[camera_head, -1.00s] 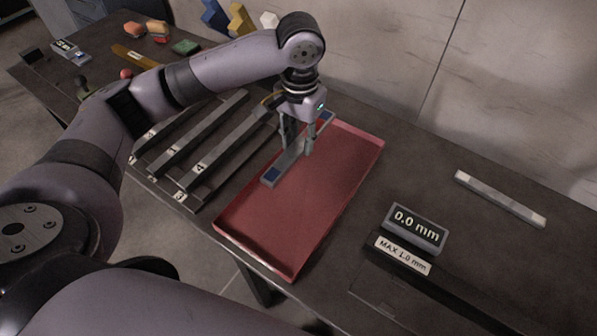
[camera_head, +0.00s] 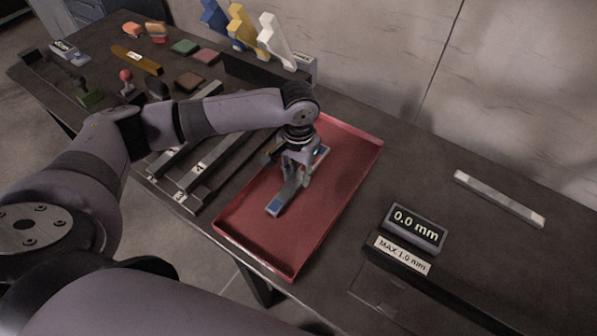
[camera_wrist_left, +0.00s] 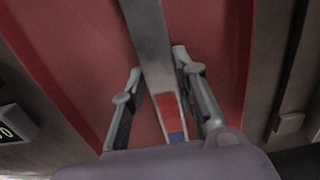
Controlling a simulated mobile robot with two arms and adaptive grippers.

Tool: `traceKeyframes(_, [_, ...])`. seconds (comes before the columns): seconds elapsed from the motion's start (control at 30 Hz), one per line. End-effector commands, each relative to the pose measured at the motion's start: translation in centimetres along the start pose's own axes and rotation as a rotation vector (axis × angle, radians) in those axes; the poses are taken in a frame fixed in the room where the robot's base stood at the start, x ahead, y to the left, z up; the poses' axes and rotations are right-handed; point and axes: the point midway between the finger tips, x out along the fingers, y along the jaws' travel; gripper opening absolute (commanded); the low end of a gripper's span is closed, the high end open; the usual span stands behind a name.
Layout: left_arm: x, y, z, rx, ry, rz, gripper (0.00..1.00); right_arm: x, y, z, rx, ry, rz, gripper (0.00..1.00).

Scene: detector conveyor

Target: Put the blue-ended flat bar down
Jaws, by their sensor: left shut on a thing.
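The grey flat bar (camera_head: 287,193) has a blue end toward the front; another bluish end shows behind the fingers. In the left wrist view the bar (camera_wrist_left: 148,40) runs between the fingers, with a reddish patch beside its blue tip. My left gripper (camera_head: 295,178) is shut on the bar near its middle. The bar is low over the red tray (camera_head: 258,243), inside its outline. I cannot tell whether it touches the tray floor. The left gripper also shows in the left wrist view (camera_wrist_left: 160,88). My right gripper is not in view.
A slotted rack (camera_head: 205,180) with dark numbered rails stands left of the tray. A display reading 0.0 mm (camera_head: 415,228) and a MAX 1.0 mm label (camera_head: 402,255) are to the right. Another pale-ended bar (camera_head: 498,198) lies farther right. The tray's front half is clear.

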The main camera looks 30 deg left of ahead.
Motion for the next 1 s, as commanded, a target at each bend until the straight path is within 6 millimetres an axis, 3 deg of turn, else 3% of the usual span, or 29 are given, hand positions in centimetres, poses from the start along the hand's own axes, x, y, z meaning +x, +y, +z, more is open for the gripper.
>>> traceKeyframes(0.27, [-0.11,0.02,-0.14,-0.001,0.004,0.001,0.00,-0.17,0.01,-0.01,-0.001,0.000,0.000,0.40])
traceKeyframes(0.3, [0.18,-0.01,-0.02,-0.001,0.000,0.000,0.28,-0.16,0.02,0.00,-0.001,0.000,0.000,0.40])
traceKeyframes(0.6, [0.17,-0.02,-0.01,-0.001,0.000,0.000,0.47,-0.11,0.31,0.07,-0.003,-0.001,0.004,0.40])
traceKeyframes(1.0, [-0.61,-0.01,-0.03,-0.001,0.001,0.000,0.47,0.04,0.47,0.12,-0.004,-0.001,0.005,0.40])
